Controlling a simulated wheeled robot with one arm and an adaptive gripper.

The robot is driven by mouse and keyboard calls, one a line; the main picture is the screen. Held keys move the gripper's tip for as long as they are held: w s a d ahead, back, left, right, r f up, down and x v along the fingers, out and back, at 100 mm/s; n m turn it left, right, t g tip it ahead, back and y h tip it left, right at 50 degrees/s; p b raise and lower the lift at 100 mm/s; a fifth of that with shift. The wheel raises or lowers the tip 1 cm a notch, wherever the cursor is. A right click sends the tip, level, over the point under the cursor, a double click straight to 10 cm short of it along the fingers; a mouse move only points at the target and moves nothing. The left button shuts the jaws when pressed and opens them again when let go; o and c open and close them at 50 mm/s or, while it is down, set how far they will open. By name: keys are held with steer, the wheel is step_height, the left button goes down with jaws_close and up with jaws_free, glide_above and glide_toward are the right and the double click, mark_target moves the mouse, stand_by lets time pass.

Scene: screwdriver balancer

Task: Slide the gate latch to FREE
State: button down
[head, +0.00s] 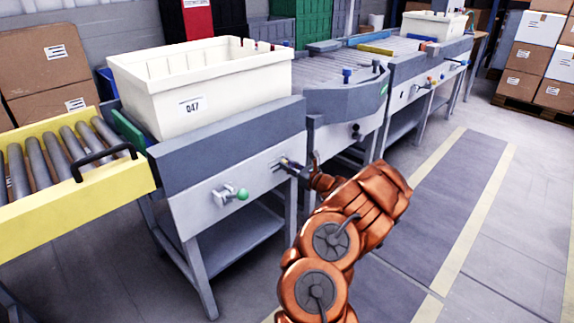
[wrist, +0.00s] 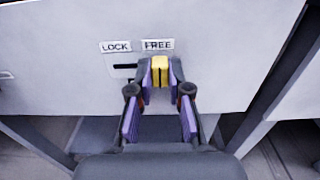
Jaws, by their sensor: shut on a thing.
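The gate latch shows in the wrist view as a yellow handle (wrist: 160,66) on a light grey panel. It stands below the FREE label (wrist: 158,45), to the right of the LOCK label (wrist: 115,47). A dark slot (wrist: 124,66) shows to its left, below LOCK. My gripper (wrist: 160,77) is shut on the handle, with a purple-padded finger on each side. In the head view my gripper (head: 308,172) reaches the right end of the near station's front panel. The handle is too small and covered there to make out.
A green-knobbed handle (head: 242,194) sits left on the same panel. A cream tote (head: 205,95) marked 047 stands above it. A yellow roller conveyor (head: 75,165) is at left. The floor at right (head: 440,190) is clear.

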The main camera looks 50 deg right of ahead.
steer(key=shift+d+r, duration=0.15)
steer(key=c, duration=1.1)
jaws_free()
steer(key=shift+s, duration=0.1)
steer(key=s, duration=1.2)
